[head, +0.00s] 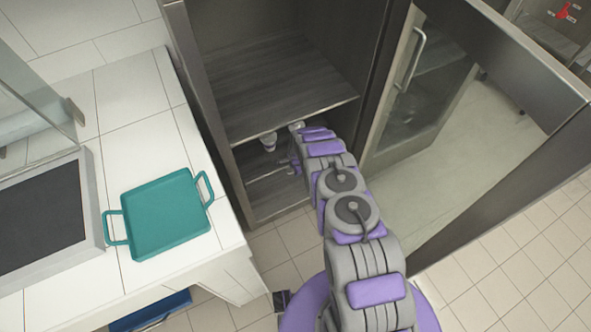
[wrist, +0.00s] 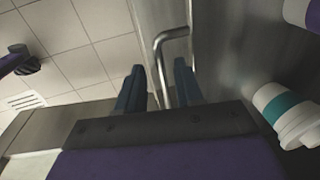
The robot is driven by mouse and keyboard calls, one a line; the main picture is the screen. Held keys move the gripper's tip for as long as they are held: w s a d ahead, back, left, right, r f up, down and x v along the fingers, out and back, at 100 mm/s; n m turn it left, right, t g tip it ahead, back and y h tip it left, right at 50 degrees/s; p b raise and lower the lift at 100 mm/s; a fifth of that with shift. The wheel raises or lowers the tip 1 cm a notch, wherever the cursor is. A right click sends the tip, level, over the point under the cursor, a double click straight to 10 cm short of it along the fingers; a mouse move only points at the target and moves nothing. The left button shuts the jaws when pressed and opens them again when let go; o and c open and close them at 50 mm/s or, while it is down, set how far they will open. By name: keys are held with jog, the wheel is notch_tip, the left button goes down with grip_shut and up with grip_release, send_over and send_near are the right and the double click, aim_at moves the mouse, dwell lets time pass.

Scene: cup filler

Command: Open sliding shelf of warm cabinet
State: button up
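The warm cabinet (head: 275,75) stands open, with dark wood-like shelves inside. My arm reaches into its lower part, below the upper shelf (head: 280,90). A lower shelf (head: 262,172) shows partly beside my arm. In the wrist view, a bent metal handle (wrist: 172,36) rises just beyond and between the two dark fingertips of my gripper (wrist: 160,88). The fingers are apart, with a gap around the handle's line; I cannot tell whether they touch it. In the head view, my gripper is mostly hidden by my arm.
A white cup with a teal band (wrist: 283,112) lies close to the right of my gripper. The cabinet's glass door (head: 490,130) is swung open to the right. A teal tray (head: 165,215) sits on the white counter (head: 130,95) at left.

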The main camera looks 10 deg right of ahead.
jog(key=shift+a, duration=0.45)
jog(key=shift+c, duration=1.2)
jog(key=shift+d, duration=0.1)
jog(key=c, duration=0.3)
jog(key=shift+d, duration=0.25)
grip_shut()
jog(key=shift+a, duration=0.15)
